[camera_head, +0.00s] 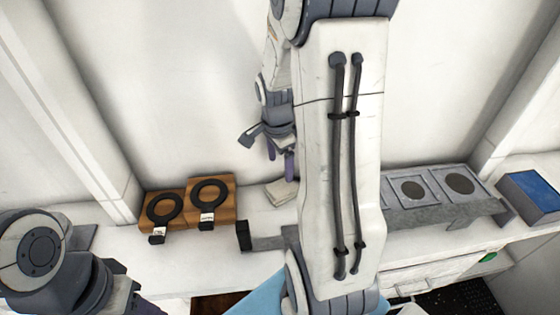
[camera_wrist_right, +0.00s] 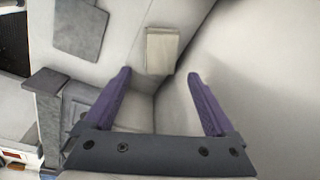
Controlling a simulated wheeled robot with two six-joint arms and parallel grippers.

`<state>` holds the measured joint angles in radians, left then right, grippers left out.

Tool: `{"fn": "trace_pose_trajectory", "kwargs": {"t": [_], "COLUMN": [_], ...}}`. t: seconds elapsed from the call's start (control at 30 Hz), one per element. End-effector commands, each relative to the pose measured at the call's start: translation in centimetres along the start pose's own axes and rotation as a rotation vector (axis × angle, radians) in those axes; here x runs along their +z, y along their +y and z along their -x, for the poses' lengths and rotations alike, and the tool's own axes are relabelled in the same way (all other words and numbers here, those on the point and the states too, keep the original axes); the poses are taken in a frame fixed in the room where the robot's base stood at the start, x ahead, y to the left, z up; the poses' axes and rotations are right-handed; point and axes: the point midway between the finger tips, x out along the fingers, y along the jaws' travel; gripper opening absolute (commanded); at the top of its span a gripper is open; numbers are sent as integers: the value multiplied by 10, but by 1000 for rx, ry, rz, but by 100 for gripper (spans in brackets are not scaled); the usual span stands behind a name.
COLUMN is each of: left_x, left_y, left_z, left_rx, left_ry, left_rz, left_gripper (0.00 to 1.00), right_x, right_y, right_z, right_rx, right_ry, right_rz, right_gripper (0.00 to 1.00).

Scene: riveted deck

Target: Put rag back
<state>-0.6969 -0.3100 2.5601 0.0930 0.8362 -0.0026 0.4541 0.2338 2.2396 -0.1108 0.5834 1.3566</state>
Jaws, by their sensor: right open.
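A small pale beige folded block, which looks like the rag (camera_head: 281,190), lies on the white counter near the back wall, partly hidden by my right arm in the head view. It also shows whole in the right wrist view (camera_wrist_right: 162,50), just beyond the fingertips. My right gripper (camera_head: 283,155) is above and behind it, pointing down. In the right wrist view its purple fingers (camera_wrist_right: 159,73) are spread apart with nothing between them. My left gripper (camera_head: 140,300) shows only in part at the lower left; its fingertips are cut off by the picture's edge.
Wooden blocks (camera_head: 174,197) carry two black rings with white tags, left of the rag. A grey stand (camera_head: 440,214) with round dark tops and a blue-topped box (camera_head: 533,192) are at the right. A short black upright piece (camera_head: 243,236) stands near the counter's front.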

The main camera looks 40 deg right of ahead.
Motion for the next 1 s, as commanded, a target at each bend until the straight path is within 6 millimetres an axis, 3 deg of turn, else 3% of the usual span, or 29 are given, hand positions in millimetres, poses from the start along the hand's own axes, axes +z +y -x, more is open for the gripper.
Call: {"fn": "trace_pose_trajectory", "kwargs": {"t": [0.33,0.47,0.63,0.8,0.9,1.0], "left_x": [0,0,0,0,0,0], "left_y": [0,0,0,0,0,0], "left_z": [-2,-2,-2,-2,-2,-2], "left_rx": [0,0,0,0,0,0], "left_ry": [0,0,0,0,0,0], "left_rz": [0,0,0,0,0,0], "left_gripper": [50,50,50,50,50,50], "right_x": [3,34,130,214,242,256], "right_y": [0,0,25,88,129,163], "right_z": [14,24,52,77,87,93], "right_rx": [0,-10,-43,-87,-115,-140], "right_ry": [-2,-13,-56,-105,-132,-153], "right_rz": [17,182,762,1442,1796,2070], "right_gripper": [90,90,90,90,90,90]}}
